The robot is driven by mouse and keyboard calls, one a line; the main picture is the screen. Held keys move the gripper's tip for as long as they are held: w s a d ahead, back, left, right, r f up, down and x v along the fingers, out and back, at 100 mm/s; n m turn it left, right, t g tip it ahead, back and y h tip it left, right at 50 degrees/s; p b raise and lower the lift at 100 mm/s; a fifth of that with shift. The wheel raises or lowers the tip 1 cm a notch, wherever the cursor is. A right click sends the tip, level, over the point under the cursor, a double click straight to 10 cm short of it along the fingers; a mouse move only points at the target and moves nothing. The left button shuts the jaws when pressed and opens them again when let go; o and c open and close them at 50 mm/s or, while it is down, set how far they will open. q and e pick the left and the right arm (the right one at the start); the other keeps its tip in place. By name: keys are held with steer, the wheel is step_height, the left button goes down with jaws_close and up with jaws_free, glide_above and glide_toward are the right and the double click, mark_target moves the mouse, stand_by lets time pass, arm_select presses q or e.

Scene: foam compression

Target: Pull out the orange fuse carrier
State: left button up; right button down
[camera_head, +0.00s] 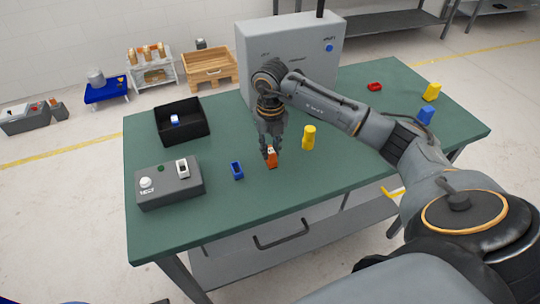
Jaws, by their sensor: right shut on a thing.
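The orange fuse carrier (272,161) stands near the middle of the green table, with a pale patch near its top. My right gripper (270,152) points down over it, with its fingers around the upper part of the carrier, shut on it. The fingers hide part of the carrier. I cannot tell whether its lower end sits in a holder or on the table top. My left gripper is not in the picture.
A blue holder (237,170) and a grey control box (169,183) stand left of the carrier. A yellow piece (309,137) stands close on its right. A black bin (182,121) and a large grey cabinet (327,75) are behind. The green table (225,203) is clear in front.

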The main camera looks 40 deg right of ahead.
mark_target(271, 150)
steer(key=shift+w+r+p, duration=0.1)
steer(key=shift+r+p, duration=0.2)
steer(key=shift+r, duration=0.05)
steer(key=shift+r, duration=0.3)
steer(key=shift+r+p, duration=0.7)
steer(key=shift+r, duration=0.1)
stand_by(0.5)
steer(key=shift+r+p, duration=1.6)
steer(key=shift+r, duration=0.8)
